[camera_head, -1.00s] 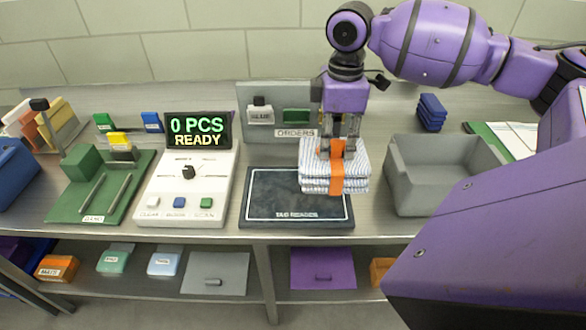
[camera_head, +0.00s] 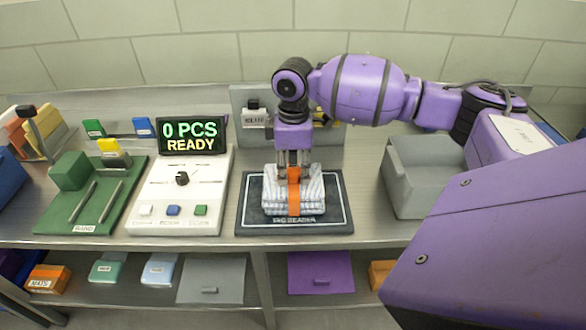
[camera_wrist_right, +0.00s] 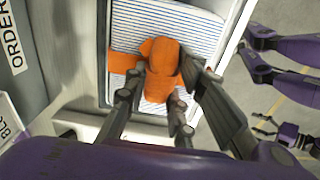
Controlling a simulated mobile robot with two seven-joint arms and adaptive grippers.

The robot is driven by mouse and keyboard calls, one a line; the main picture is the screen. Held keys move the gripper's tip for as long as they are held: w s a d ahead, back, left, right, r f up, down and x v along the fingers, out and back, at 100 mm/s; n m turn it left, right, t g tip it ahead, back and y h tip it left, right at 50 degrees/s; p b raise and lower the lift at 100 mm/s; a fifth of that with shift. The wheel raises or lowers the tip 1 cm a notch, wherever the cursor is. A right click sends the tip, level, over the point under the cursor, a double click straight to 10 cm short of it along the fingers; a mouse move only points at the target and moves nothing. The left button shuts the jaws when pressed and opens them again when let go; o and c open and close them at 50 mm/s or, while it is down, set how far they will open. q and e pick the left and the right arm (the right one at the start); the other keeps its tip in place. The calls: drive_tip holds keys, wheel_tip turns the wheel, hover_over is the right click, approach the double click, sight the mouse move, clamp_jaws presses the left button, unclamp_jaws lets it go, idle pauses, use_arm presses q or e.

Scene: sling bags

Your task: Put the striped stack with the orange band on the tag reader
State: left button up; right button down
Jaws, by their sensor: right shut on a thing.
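The striped stack (camera_head: 313,192) is white and blue folded cloth with an orange band (camera_head: 294,195) around it. It is over the middle of the dark tag reader (camera_head: 247,215); I cannot tell whether it rests on it or is held just above. My right gripper (camera_head: 293,168) points down at the top of the stack and is shut on the orange band. In the right wrist view the fingers (camera_wrist_right: 155,108) flank the bunched band (camera_wrist_right: 160,62) on the striped cloth (camera_wrist_right: 200,30). My left gripper is not in view.
The display (camera_head: 193,136) reads "0 PCS READY" above a white console (camera_head: 150,190) left of the reader. A green banding fixture (camera_head: 80,210) stands farther left. A grey bin (camera_head: 408,190) is right of the reader. An orders board (camera_head: 245,98) stands behind.

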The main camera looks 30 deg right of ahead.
drive_tip(key=c, duration=1.5)
unclamp_jaws()
wheel_tip(320, 180, up, 12)
drive_tip(key=shift+r, duration=0.1)
